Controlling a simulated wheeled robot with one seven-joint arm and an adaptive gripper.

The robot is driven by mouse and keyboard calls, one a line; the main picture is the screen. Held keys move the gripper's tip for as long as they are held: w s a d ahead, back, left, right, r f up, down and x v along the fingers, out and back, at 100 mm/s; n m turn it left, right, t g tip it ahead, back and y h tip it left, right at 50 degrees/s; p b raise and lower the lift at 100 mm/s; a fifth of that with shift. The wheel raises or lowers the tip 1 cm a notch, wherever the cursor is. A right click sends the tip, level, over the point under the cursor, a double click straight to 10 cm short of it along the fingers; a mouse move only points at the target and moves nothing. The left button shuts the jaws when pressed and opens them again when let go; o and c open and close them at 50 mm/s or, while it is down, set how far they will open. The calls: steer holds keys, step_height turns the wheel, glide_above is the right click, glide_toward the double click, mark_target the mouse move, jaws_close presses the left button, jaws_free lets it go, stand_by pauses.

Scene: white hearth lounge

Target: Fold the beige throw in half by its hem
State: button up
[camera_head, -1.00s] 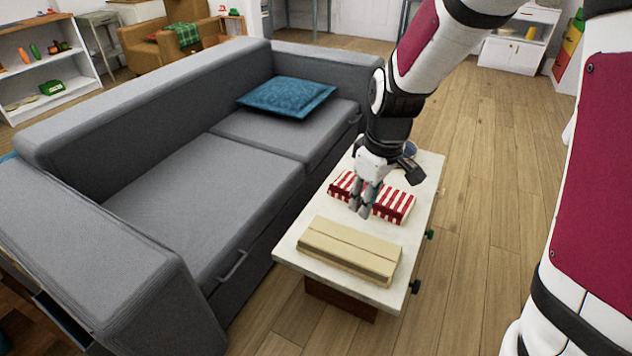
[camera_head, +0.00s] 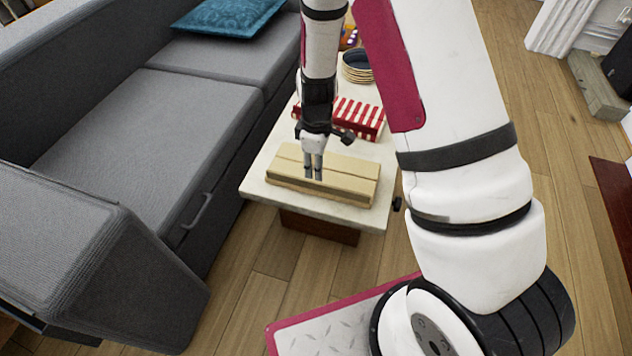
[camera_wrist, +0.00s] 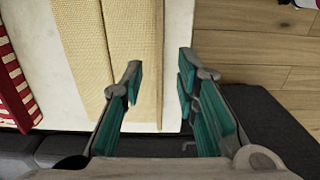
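The beige throw (camera_head: 352,184) lies as a long flat folded bundle across the near end of the white coffee table (camera_head: 262,189), with a crease line along its length. My gripper (camera_head: 314,173) points down over it, left of its middle. In the wrist view the gripper (camera_wrist: 160,66) is open, with its two teal-padded fingers apart. One finger is over the throw (camera_wrist: 88,60) and the other is past its near edge, over bare table top, so that edge runs between them. Nothing is held. I cannot tell whether the fingertips touch the throw.
A red-and-white striped cloth (camera_head: 358,116) lies just behind the throw. A grey sofa (camera_head: 150,120) with a blue cushion (camera_head: 228,16) stands along the left side. Wooden floor (camera_head: 495,85) is open to the right.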

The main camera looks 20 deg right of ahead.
mark_target(317, 182)
step_height(317, 182, down, 6)
steer(key=shift+f+b, duration=0.25)
steer(key=shift+b, duration=0.65)
jaws_close()
